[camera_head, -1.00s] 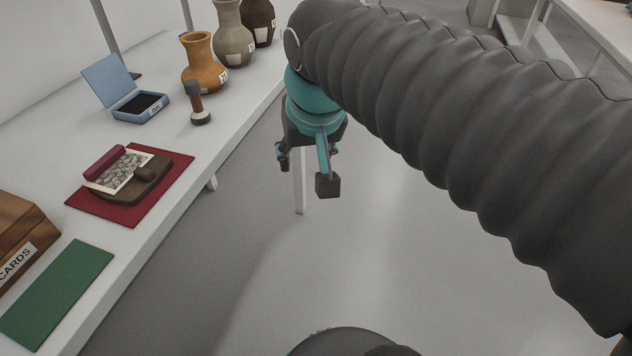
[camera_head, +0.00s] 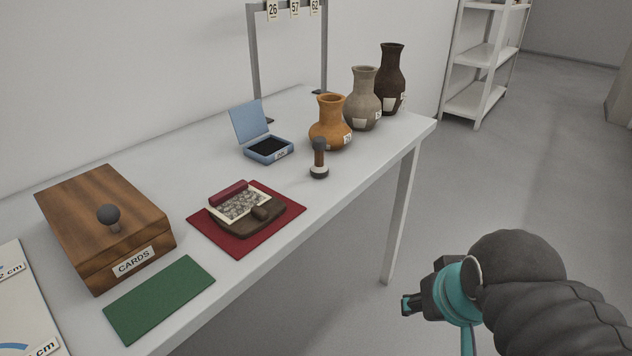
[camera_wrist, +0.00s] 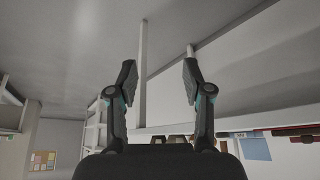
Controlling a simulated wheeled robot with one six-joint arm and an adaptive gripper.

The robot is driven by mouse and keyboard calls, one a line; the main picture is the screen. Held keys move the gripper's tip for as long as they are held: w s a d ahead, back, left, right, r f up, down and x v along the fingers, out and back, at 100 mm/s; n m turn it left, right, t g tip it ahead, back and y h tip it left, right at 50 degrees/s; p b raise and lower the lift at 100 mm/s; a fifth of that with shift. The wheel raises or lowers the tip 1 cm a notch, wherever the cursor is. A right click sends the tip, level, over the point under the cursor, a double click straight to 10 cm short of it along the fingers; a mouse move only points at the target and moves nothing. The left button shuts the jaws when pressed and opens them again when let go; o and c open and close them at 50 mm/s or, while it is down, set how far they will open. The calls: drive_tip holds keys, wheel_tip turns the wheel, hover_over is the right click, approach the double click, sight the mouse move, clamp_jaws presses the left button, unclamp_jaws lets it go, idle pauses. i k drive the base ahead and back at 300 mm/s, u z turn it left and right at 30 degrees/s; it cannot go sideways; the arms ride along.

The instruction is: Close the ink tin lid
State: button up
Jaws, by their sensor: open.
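The blue ink tin (camera_head: 268,150) stands on the white table in the head view, with a dark ink pad inside and a label on its front. Its lid (camera_head: 249,120) is open, standing up at the back and leaning slightly backward. My gripper (camera_head: 408,305) is off the table's front side, at the lower right of the head view, well apart from the tin. In the wrist view my gripper (camera_wrist: 159,82) shows its two fingers spread, with nothing between them.
A grey vase (camera_head: 363,100) and dark vase (camera_head: 392,80) stand beyond. A red mat (camera_head: 236,240), a cards box (camera_head: 100,225) and a green mat (camera_head: 160,298) lie nearer. Floor around my gripper is clear.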

sight(248, 120)
drive_tip(key=z, duration=1.3)
drive_tip(key=k, duration=0.85)
drive_tip(key=u, duration=0.85)
drive_tip(key=i, duration=0.5)
drive_tip(key=z, duration=0.05)
